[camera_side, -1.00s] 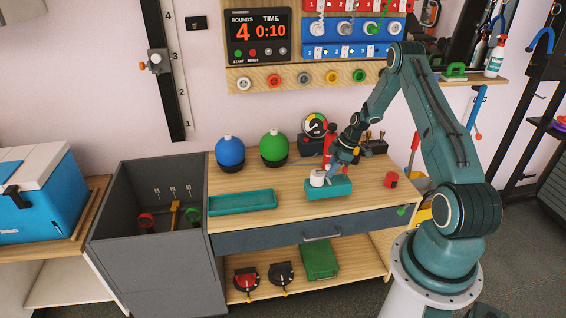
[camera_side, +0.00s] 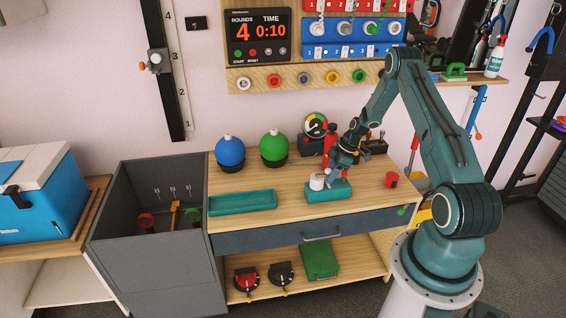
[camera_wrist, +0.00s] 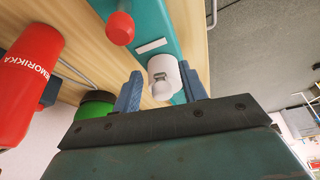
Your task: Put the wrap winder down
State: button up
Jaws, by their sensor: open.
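My gripper (camera_side: 333,178) is just right of and above the winder in the side view. It is open, with the fingertips (camera_wrist: 161,86) apart on either side of the winder. I cannot tell whether a finger touches it.
A longer teal tray (camera_side: 243,202) lies to the left on the bench. Blue (camera_side: 230,152) and green (camera_side: 273,147) balls, a red bottle (camera_side: 329,140) and a gauge (camera_side: 315,125) stand behind. The bench front between the trays is clear.

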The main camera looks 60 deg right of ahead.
jog(key=shift+r, duration=0.1)
jog(key=v, duration=1.2)
dwell(0.5)
jog(key=w+a+r+m+h, duration=0.2)
jog(key=a+r, duration=1.9)
jog(key=r, duration=0.1)
jog(key=s+a+r+m, duration=0.2)
jog(key=s+a+r, duration=0.45)
jog(key=a, duration=0.35)
jog(key=s+a+m+t, duration=0.2)
jog(key=s+a, duration=0.5)
jog(key=s, duration=0.5)
jog(key=shift+s+m+h, duration=0.3)
jog(key=shift+m, duration=0.2)
